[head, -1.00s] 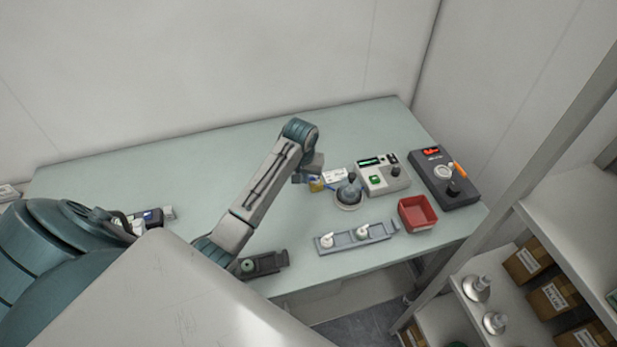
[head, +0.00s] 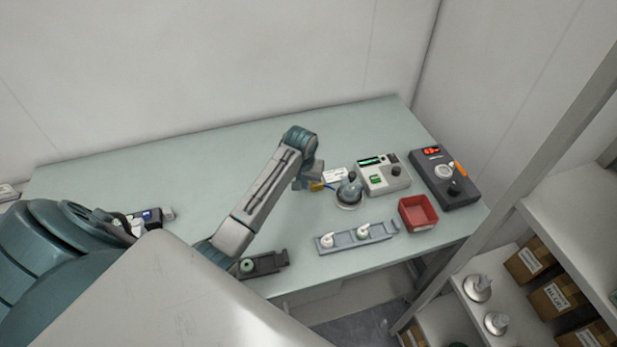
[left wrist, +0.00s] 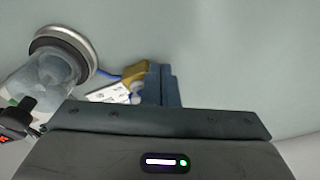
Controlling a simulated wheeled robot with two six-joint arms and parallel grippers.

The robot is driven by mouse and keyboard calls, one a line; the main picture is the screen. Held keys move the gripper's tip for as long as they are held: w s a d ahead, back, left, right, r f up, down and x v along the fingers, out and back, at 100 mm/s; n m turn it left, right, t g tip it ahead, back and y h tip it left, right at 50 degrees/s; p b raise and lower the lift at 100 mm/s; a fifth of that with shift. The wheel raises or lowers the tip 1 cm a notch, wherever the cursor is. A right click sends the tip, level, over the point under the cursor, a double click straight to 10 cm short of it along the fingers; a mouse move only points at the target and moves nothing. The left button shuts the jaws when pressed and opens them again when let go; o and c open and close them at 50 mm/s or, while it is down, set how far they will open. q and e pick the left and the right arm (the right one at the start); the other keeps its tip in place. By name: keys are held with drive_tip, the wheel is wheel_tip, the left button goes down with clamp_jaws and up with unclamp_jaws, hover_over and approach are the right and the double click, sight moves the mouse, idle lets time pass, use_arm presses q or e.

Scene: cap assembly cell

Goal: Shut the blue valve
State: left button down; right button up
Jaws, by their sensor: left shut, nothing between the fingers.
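The valve shows as a brass body (head: 316,186) with a thin blue lever (head: 329,187), on the table left of a round grey fixture. In the left wrist view the brass body (left wrist: 134,71) is partly hidden by my fingers, and the blue lever (left wrist: 108,77) runs from it toward the fixture. My left gripper (head: 304,185) is shut and empty, close beside the brass body; its fingertips (left wrist: 160,72) also show in the left wrist view. I cannot tell whether they touch the valve. My right gripper is not in view.
The round fixture (head: 348,193) with a domed top stands just right of the valve. A white label card (head: 335,175), a light instrument box (head: 384,181), a dark box (head: 446,186), a red bin (head: 417,213) and a grey rack (head: 345,240) are nearby. The back left table is clear.

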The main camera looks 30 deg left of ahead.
use_arm(q)
drive_tip(key=shift+f, duration=0.9)
drive_tip(key=shift+w+a+r, duration=0.1)
drive_tip(key=shift+w+a, duration=0.05)
drive_tip(key=shift+a, duration=0.45)
drive_tip(key=shift+w+a+p, duration=0.2)
drive_tip(key=shift+a+p, duration=0.05)
drive_tip(key=shift+p, duration=0.2)
drive_tip(key=shift+a, duration=0.15)
